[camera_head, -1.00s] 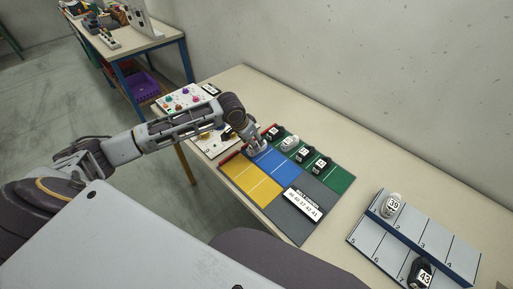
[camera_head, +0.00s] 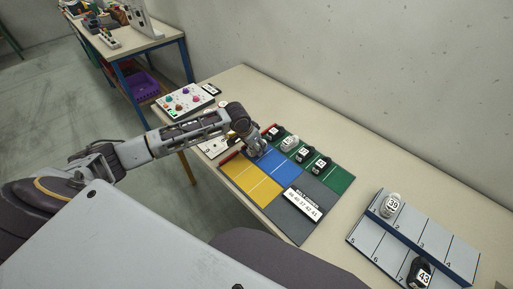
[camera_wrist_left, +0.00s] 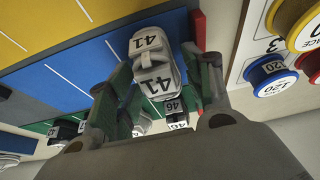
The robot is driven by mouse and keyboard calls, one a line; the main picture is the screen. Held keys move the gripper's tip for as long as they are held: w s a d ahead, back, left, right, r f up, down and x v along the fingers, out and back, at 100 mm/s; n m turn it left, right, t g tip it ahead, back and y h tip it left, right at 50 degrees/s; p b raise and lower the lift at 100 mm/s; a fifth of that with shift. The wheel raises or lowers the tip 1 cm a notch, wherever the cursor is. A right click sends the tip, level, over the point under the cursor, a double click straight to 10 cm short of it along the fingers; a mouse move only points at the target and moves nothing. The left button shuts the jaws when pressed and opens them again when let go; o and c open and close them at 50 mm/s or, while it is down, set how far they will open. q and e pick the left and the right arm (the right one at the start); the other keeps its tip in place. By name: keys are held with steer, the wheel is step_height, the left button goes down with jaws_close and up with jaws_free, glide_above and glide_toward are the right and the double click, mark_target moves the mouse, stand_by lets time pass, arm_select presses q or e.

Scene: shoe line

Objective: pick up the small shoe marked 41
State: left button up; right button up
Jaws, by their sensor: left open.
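The small shoe marked 41 (camera_wrist_left: 152,62) is light grey and white with a dark 41 on it. In the left wrist view it stands on the blue part of the mat (camera_wrist_left: 88,72), between the fingers of my left gripper (camera_wrist_left: 157,80). The fingers are open, one on each side of the shoe; I cannot tell whether they touch it. In the head view my left gripper (camera_head: 256,153) is low over the blue field near its far left corner, and it hides the shoe. My right gripper is not in view.
Close by, on the mat's green field, stand several shoes, including a white one (camera_head: 290,143) and a black one (camera_head: 320,165). A black shoe marked 46 (camera_wrist_left: 173,106) is just beyond the 41. A panel of colored knobs (camera_head: 186,101) lies left. A numbered rack (camera_head: 430,240) stands right.

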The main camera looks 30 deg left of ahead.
arm_select(q)
steer(key=c, duration=0.8)
steer(key=shift+r, duration=5)
